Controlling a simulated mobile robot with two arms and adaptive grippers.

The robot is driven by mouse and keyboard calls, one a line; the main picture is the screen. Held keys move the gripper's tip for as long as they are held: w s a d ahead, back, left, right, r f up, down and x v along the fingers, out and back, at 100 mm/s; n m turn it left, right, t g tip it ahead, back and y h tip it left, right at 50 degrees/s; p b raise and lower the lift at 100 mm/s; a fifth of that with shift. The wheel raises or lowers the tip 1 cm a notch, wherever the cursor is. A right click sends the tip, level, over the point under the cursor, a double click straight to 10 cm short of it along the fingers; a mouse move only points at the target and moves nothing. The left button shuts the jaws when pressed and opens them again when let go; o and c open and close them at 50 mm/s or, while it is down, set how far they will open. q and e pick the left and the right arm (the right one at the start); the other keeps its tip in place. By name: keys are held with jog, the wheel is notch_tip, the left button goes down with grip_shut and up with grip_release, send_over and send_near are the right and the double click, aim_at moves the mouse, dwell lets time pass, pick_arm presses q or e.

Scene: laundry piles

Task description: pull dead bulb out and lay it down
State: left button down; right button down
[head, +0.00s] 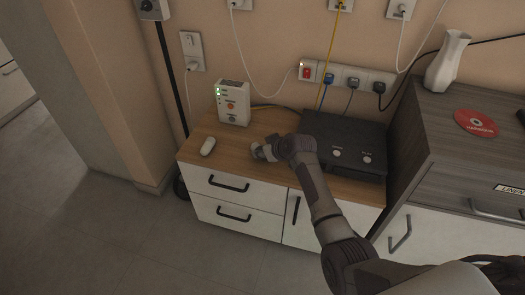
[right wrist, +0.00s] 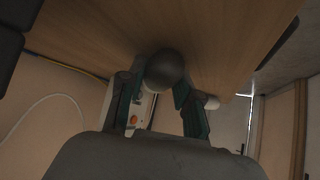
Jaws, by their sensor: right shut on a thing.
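My right gripper (head: 262,151) is low over the wooden top of the white cabinet (head: 238,143), left of the black box. In the right wrist view, my right gripper (right wrist: 160,92) is shut on a dark, rounded bulb (right wrist: 165,70), which sits between its two fingertips against the wood behind. I cannot tell whether the bulb touches the wood. In the head view the gripper mostly hides it. No socket can be made out. A small white oblong thing (head: 208,146) lies on the cabinet top, left of the gripper. My left gripper is not in view.
A white box with an orange button (head: 233,103) stands at the back of the cabinet top. A black box (head: 343,143) is on the right. A power strip (head: 347,76) with cables is on the wall. A grey cabinet (head: 455,150) holds a white vase (head: 447,62) and red disc (head: 476,122).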

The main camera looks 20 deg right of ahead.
jog(key=c, duration=0.7)
grip_release()
jog(key=shift+s, duration=0.1)
